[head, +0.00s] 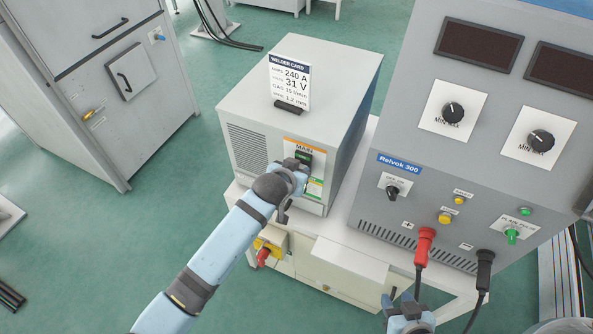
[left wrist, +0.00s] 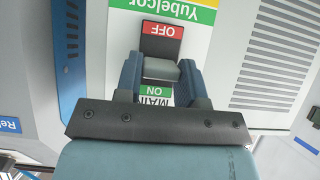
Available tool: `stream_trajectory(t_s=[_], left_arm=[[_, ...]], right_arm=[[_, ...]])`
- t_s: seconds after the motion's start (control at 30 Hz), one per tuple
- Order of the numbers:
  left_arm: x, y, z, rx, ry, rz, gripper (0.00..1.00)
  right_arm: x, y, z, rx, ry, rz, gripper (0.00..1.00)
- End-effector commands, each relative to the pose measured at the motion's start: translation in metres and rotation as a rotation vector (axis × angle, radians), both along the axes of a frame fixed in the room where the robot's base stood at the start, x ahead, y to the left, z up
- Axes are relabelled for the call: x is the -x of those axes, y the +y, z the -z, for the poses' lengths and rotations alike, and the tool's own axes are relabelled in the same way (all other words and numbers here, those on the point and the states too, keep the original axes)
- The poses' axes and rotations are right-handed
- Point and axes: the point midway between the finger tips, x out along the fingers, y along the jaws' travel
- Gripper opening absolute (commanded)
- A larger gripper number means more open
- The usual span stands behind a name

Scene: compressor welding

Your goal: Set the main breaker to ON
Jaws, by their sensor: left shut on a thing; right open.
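The main breaker (head: 304,156) is on the front of a grey welder cabinet (head: 250,110), under an orange MAIN label. My left gripper (head: 297,168) is at the breaker and hides part of it in the head view. In the left wrist view, which is upside down, the left gripper's fingers (left wrist: 162,78) are on both sides of the grey breaker lever (left wrist: 162,69) and shut on it. The red OFF label (left wrist: 162,31) is fully visible; the green ON label (left wrist: 155,91) shows partly between the fingers. My right gripper (head: 408,306) is open and empty at the bottom.
A welder card (head: 290,82) stands on the cabinet. A larger control unit (head: 425,170) with knobs and a red plug (head: 425,245) stands to the right. A red and yellow rotary switch (head: 264,254) is below. Green floor is open to the left.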

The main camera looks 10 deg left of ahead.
Motion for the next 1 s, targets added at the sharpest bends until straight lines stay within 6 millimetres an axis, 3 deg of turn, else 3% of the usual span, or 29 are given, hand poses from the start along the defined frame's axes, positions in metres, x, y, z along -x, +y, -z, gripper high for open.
stream_trajectory(t_s=[0.43,0.47,0.53,0.57,0.87,1.0], left_arm=[[0.0,0.0,0.0,-0.003,0.01,0.0,0.12],[0.0,0.0,0.0,-0.003,0.01,0.0,0.43],[0.0,0.0,0.0,-0.003,0.01,0.0,0.59],[0.0,0.0,0.0,-0.003,0.01,0.0,0.62],[0.001,0.0,-0.001,-0.002,0.01,-0.001,0.62],[0.012,0.004,-0.008,-0.002,0.01,-0.001,0.62]], right_arm=[[-0.004,0.002,-0.007,-0.001,-0.015,-0.008,0.43],[-0.004,0.002,-0.007,-0.001,-0.015,-0.008,0.43],[-0.004,0.001,-0.007,-0.001,-0.014,-0.008,0.43],[-0.004,0.001,-0.007,0.0,-0.015,-0.009,0.43],[-0.001,0.001,-0.003,0.002,-0.007,-0.008,0.43],[-0.001,0.0,0.001,0.007,-0.007,-0.011,0.43]])
